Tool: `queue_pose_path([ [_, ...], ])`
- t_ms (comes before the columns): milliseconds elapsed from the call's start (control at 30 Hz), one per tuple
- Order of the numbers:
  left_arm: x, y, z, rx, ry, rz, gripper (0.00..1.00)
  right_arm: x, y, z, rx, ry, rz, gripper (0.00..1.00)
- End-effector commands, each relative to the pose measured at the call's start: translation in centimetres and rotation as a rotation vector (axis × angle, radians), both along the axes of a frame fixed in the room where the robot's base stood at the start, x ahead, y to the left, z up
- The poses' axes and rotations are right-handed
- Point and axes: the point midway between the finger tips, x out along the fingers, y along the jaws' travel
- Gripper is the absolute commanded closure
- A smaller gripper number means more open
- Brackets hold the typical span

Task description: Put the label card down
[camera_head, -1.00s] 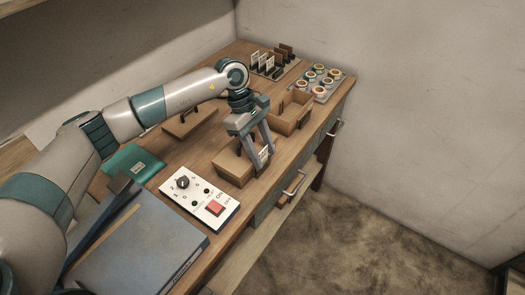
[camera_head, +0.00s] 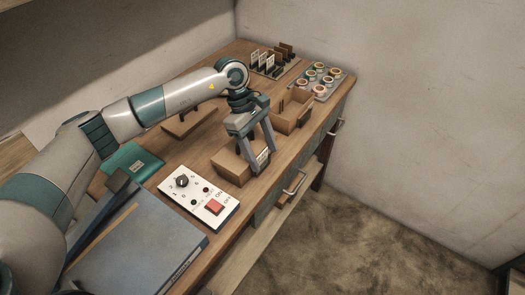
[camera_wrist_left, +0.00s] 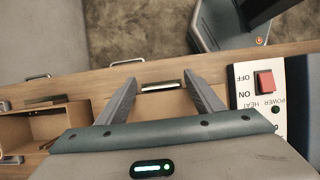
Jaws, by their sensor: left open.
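The small pale label card (camera_head: 263,156) stands at the front of a low wooden block (camera_head: 228,165), between the fingers of my left gripper (camera_head: 264,160). In the left wrist view it shows nearly edge-on as a thin, dark-edged strip (camera_wrist_left: 162,85). My left gripper (camera_wrist_left: 160,88) is open, with a finger on each side of the card and a gap to each in the wrist view. Whether the card sits in a slot cannot be told. My right gripper is in neither view.
A control panel (camera_head: 197,196) with a knob and red switch lies left of the block. An open wooden box (camera_head: 291,112) stands to the right. Behind are a card rack (camera_head: 270,66) and a tray of rolls (camera_head: 318,80). A blue folder (camera_head: 130,245) covers the near table.

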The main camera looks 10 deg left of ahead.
Motion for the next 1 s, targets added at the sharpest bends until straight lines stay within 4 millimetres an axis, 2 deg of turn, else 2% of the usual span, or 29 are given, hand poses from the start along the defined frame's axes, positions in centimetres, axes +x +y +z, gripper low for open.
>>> queue_pose_path([
  [267,0.0,0.0,0.7,0.000,0.000,0.000,0.39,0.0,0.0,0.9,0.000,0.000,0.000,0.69],
  [467,0.0,0.0,1.7,0.000,0.000,0.000,0.39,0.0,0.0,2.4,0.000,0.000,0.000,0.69],
  [500,0.2,0.3,1.6,0.000,-0.003,0.000,0.39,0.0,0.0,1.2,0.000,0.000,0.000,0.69],
  [633,0.5,0.9,3.3,0.000,-0.004,-0.001,0.39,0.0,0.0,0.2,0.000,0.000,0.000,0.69],
  [900,1.2,2.7,8.0,0.000,-0.005,0.001,0.39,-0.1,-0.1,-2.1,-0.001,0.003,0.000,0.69],
  [933,1.3,2.9,8.4,-0.001,-0.004,0.001,0.39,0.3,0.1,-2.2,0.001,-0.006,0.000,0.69],
  [1000,1.4,3.2,9.4,0.000,-0.003,0.001,0.39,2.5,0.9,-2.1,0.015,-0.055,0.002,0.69],
])
